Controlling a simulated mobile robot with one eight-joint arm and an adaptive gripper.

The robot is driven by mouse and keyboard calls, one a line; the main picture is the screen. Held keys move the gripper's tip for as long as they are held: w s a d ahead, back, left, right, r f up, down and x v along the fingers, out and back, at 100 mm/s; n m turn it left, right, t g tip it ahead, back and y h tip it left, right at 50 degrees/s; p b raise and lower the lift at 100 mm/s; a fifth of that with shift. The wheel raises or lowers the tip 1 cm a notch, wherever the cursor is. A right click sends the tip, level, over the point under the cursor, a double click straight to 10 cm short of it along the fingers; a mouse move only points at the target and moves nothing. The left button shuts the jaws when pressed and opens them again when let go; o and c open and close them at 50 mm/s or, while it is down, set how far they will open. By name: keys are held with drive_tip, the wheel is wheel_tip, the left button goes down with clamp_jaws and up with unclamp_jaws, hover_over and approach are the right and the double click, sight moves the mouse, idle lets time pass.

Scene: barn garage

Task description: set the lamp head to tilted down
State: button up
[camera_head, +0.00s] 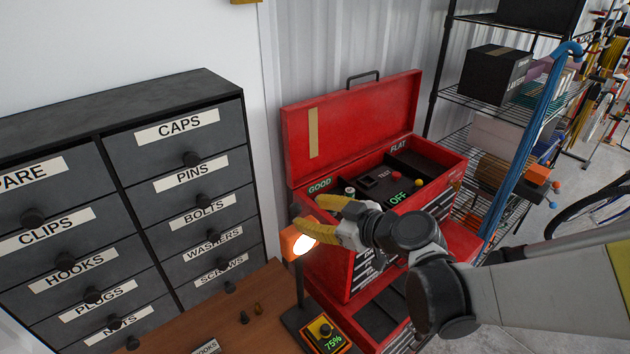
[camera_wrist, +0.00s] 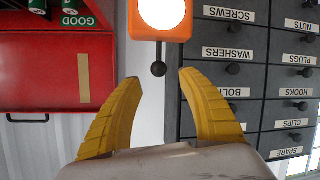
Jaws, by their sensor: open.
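The lamp has an orange head (camera_head: 288,243) with a lit, glowing face, on a dark post (camera_head: 300,285) above the wooden bench. The glowing face is turned toward the robot's side; its exact tilt is hard to judge. In the wrist view the orange head (camera_wrist: 186,22) is at the top centre, with a dark ball-ended lever (camera_wrist: 159,69) sticking out from it. My gripper (camera_head: 305,211) is open beside the head. In the wrist view its yellow fingers (camera_wrist: 160,77) stand either side of the lever's ball end, with gaps visible and nothing held.
A control box (camera_head: 325,334) showing 75% sits by the post. A grey drawer cabinet (camera_head: 150,100) stands left. An open red toolbox (camera_head: 350,120) is close behind and under my gripper. Small parts lie on the wooden bench (camera_head: 215,325).

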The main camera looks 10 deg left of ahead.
sight(300, 210)
drive_tip(key=x, duration=0.6)
drive_tip(key=shift+w, duration=0.1)
clamp_jaws()
